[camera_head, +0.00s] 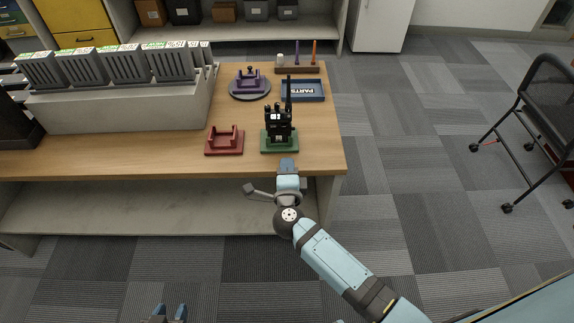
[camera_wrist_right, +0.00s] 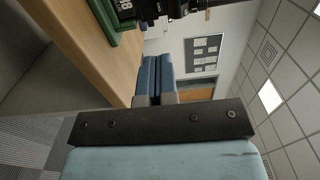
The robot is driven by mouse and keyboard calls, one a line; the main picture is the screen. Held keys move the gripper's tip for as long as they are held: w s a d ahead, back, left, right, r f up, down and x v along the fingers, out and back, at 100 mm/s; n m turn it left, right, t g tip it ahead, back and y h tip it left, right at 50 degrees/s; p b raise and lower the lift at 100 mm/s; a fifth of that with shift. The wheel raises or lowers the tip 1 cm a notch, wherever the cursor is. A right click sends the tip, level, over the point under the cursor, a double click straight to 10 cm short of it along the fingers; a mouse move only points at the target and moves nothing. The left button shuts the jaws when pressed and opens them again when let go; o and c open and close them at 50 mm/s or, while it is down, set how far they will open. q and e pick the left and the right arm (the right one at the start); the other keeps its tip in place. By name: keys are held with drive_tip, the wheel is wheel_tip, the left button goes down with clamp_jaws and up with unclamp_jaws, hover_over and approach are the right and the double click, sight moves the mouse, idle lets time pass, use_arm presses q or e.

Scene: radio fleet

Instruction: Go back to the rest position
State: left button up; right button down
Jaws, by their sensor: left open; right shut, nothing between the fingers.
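My right gripper (camera_head: 287,164) is shut and empty in front of the table's front edge, just before the green holder (camera_head: 279,147). In the right wrist view its blue fingers (camera_wrist_right: 153,75) are together with nothing between them. A black radio (camera_head: 278,124) with a tall antenna stands upright at the green holder. Part of the radio (camera_wrist_right: 150,8) and the green holder (camera_wrist_right: 118,28) shows at the top of the wrist view, apart from the fingers. My left gripper (camera_head: 170,313) is open, low at the bottom edge of the head view, away from the table; little of it shows.
The wooden table (camera_head: 180,155) holds an empty red holder (camera_head: 224,141), a purple fixture on a grey disc (camera_head: 249,88), a blue parts tray (camera_head: 303,91) and a rack of grey units (camera_head: 120,105). A black chair (camera_head: 545,100) stands far right. Floor between is clear.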

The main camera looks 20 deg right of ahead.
drive_tip(key=s+a+r+n+y+p, duration=0.25)
drive_tip(key=s+n+y+p, duration=0.25)
drive_tip(key=s+n+y, duration=0.65)
drive_tip(key=s+d+f+n+g+h+p, duration=0.1)
drive_tip(key=s+d+f+n+g, duration=0.1)
drive_tip(key=s+n, duration=0.4)
drive_tip(key=s+d+f+n+g+h+p, duration=0.2)
drive_tip(key=s+d+n+g, duration=0.2)
drive_tip(key=s+n, duration=0.2)
drive_tip(key=shift+s+n+p, duration=0.3)
drive_tip(key=shift+s+n, duration=0.05)
drive_tip(key=shift+s, duration=0.55)
drive_tip(key=shift+f, duration=0.1)
